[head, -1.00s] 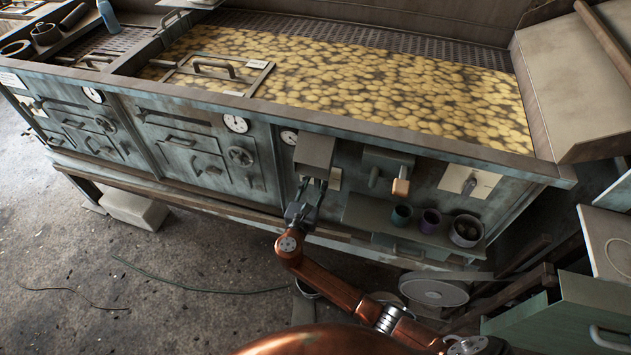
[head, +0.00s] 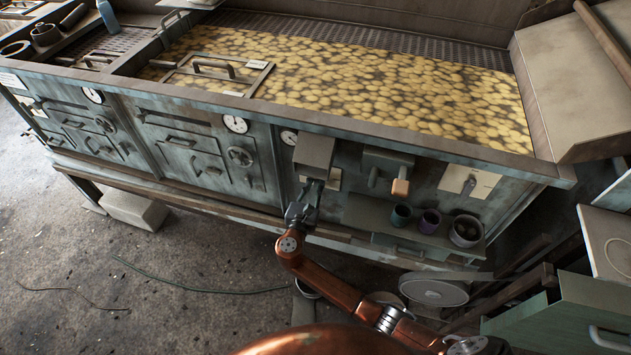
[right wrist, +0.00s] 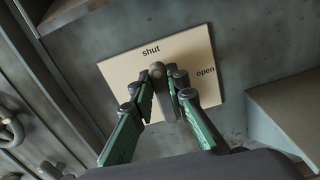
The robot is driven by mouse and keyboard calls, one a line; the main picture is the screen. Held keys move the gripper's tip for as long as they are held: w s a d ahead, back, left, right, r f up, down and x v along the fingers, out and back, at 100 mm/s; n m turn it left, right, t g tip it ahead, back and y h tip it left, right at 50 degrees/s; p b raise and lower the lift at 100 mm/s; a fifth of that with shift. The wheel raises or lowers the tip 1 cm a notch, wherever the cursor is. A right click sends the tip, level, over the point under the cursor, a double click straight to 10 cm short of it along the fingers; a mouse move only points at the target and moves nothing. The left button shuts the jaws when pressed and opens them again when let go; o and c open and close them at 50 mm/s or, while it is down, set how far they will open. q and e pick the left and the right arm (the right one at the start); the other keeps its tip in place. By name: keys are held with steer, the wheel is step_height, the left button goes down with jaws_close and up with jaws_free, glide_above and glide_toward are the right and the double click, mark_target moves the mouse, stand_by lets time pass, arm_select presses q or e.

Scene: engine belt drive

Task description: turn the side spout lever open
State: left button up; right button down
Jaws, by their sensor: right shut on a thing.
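A cream plate (right wrist: 119,76) with the words "shut" and "open" is fixed to the grey-green wall; it also shows in the head view (head: 334,181). The dark round-ended lever (right wrist: 157,71) stands in front of the plate, just below the word "shut" and left of "open". My right gripper (right wrist: 163,92) is shut on the lever, a green-sided finger on each side. In the head view my right gripper (head: 310,191) is under a box-shaped spout (head: 314,152), and its fingers hide most of the lever. My left gripper is not in view.
A shelf (head: 365,213) with several cups stands to the right of my gripper. A long tank rim (head: 400,137) runs above. The floor (head: 180,270) at left is mostly clear.

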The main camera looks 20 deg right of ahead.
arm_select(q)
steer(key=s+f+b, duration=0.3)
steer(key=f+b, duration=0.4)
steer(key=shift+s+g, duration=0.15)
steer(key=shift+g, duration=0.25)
arm_select(e)
steer(key=shift+s+d+f+m, duration=0.25)
steer(key=shift+f+m, duration=0.15)
steer(key=shift+m, duration=2.45)
steer(key=shift+s+d+f+m, duration=0.15)
steer(key=shift+d+f+m, duration=0.2)
steer(key=shift+m, duration=2.45)
steer(key=shift+s+d+f+m, duration=0.2)
steer(key=shift+f+m, duration=0.2)
steer(key=shift+m, duration=2.45)
arm_select(q)
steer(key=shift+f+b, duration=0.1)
steer(key=shift+b, duration=0.2)
arm_select(e)
steer(key=c, duration=1.9)
jaws_free()
steer(key=v, duration=1.2)
steer(key=shift+w, duration=0.1)
